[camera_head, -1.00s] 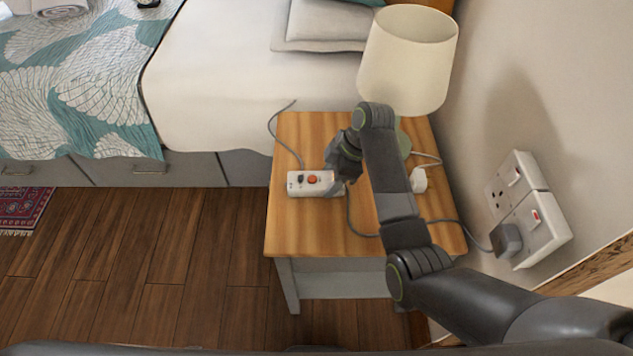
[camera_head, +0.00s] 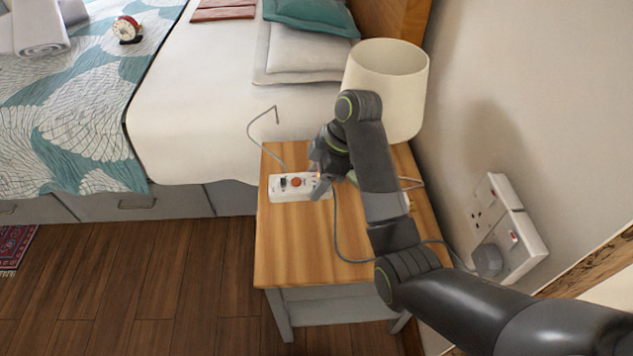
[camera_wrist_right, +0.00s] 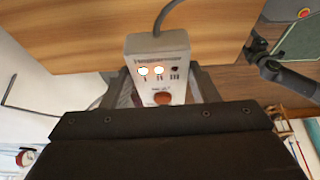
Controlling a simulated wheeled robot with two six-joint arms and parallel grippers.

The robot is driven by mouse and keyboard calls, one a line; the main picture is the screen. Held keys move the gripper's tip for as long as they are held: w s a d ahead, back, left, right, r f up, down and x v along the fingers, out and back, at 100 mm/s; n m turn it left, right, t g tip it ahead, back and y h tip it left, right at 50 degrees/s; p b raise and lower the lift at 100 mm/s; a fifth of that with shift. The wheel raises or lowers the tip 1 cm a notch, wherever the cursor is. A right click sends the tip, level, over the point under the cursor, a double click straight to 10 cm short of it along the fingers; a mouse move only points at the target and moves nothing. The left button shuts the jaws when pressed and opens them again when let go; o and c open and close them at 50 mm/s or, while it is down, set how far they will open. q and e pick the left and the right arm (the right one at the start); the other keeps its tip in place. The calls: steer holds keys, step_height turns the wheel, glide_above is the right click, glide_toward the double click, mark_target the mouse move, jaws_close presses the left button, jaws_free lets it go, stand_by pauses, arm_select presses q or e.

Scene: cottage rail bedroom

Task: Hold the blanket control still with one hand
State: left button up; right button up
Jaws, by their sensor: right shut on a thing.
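The blanket control (camera_head: 284,194) is a small white box with a red-orange button and a dark switch, at the left side of the bedside table (camera_head: 290,245). My right gripper (camera_head: 318,184) is shut on its right end. In the right wrist view the control (camera_wrist_right: 158,44) sits between the fingers, with its red button towards the gripper. Two of its round marks glow and a third is dark. A grey cable leaves its far end. I cannot tell whether it touches the tabletop.
A cream lamp (camera_head: 385,90) stands behind my right arm. Wall sockets (camera_head: 510,230) with a grey plug are at right. A grey cable (camera_head: 340,235) crosses the table. The bed (camera_head: 210,130) is behind; the table's front is clear.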

steer(key=o, duration=0.3)
steer(key=c, duration=0.4)
steer(key=shift+o, duration=0.2)
steer(key=shift+f+b, duration=1.8)
steer(key=shift+f, duration=3.2)
